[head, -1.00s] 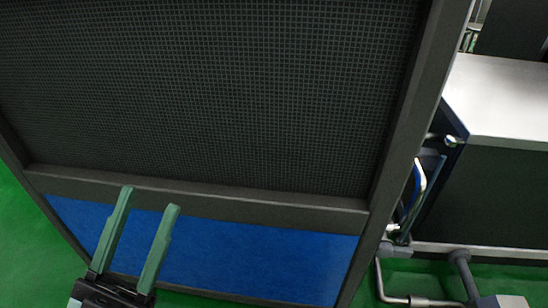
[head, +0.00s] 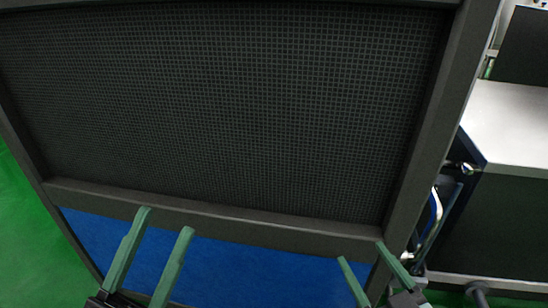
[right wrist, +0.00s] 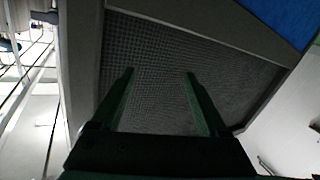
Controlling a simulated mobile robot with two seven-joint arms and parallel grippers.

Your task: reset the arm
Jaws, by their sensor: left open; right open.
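My left gripper (head: 165,234) shows at the lower left of the head view, with two long green fingers held apart and nothing between them. My right gripper (head: 360,252) shows at the lower right of the head view. Its green fingers are apart and empty. In the right wrist view the right gripper's fingers (right wrist: 160,72) are also spread, with only the dark mesh panel (right wrist: 150,45) behind them. Both grippers appear in front of the lower edge of the framed panel.
A large dark mesh panel (head: 225,110) in a grey frame (head: 210,215) fills the head view, with a blue panel (head: 240,268) below it. A cabinet with a light top (head: 510,125) stands to the right. Green floor (head: 35,240) is open at the left.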

